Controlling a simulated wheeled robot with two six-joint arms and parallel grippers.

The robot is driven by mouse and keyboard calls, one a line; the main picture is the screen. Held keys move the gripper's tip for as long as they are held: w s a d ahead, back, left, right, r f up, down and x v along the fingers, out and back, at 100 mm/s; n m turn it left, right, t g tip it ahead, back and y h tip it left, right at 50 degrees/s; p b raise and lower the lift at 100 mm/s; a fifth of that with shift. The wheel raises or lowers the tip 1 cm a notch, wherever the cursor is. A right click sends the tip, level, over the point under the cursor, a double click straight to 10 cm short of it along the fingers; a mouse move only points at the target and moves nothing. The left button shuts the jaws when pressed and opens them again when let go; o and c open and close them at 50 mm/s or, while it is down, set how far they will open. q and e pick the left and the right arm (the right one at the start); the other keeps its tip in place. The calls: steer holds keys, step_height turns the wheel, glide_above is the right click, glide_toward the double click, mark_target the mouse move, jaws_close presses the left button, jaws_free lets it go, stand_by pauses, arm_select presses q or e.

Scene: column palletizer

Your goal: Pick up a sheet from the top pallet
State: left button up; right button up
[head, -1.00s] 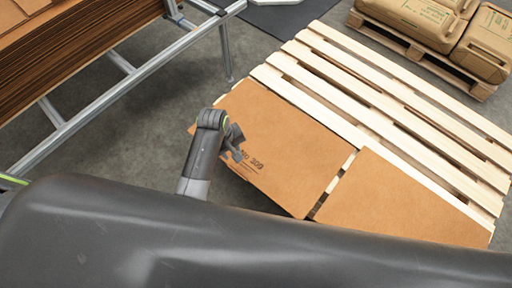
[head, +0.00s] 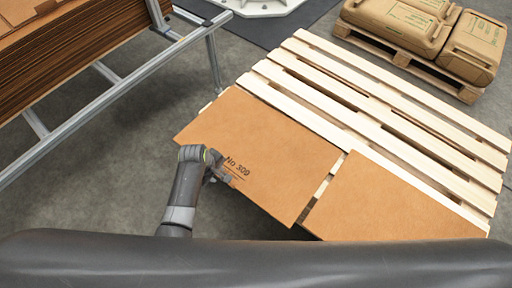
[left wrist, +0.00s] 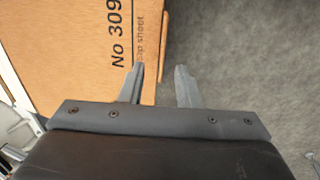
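Two brown cardboard sheets lie side by side on a slatted wooden pallet (head: 400,125). The left sheet (head: 265,135) is printed "No 309" and overhangs the pallet's near side. The right sheet (head: 390,205) is plain. My left gripper (head: 222,172) is at the near edge of the printed sheet, beside its lettering. There the printed sheet's edge (left wrist: 157,45) runs near the left finger, and floor shows beyond the right one. Contact cannot be told. My right gripper is not in view.
A tall stack of brown sheets (head: 70,55) stands on a metal frame (head: 120,95) at the upper left. Filled brown sacks (head: 400,30) lie on another pallet (head: 405,55) at the upper right. Bare grey floor (head: 120,150) lies left of the gripper.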

arm_select(q)
steer(key=shift+b+x, duration=0.95)
steer(key=shift+x, duration=2.25)
steer(key=shift+s, duration=0.15)
jaws_close()
